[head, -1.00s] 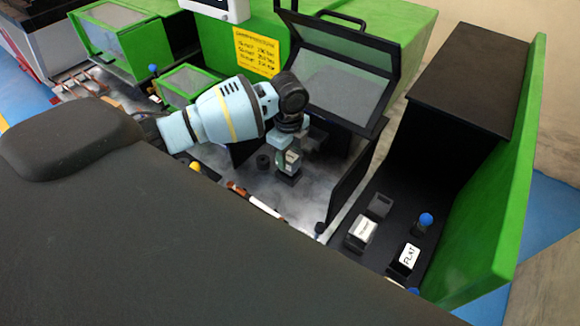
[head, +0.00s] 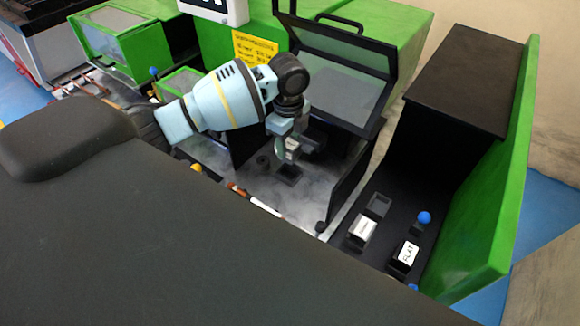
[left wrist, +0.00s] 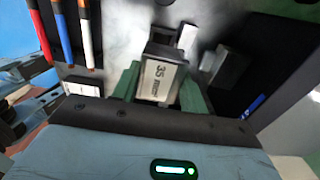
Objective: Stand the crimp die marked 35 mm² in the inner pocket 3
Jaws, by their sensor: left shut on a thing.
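My left gripper (head: 290,150) is shut on the crimp die (left wrist: 160,82), a dark block with a pale label reading "35 mm²" that faces the left wrist camera. Its green fingers (left wrist: 193,95) press it from both sides. In the head view the gripper points down and holds the die above a dark square holder (head: 289,176) on the grey bench floor, with a small gap between them. An empty dark pocket (head: 378,205) is on the black shelf at the right. I cannot tell which pocket is inner pocket 3. My right gripper is not in view.
The raised clear guard (head: 340,70) stands behind my gripper, and a black panel (head: 348,188) stands to its right. The right shelf holds a silver-topped block (head: 362,232), a block marked FLAT (head: 405,256) and blue knobs (head: 424,217).

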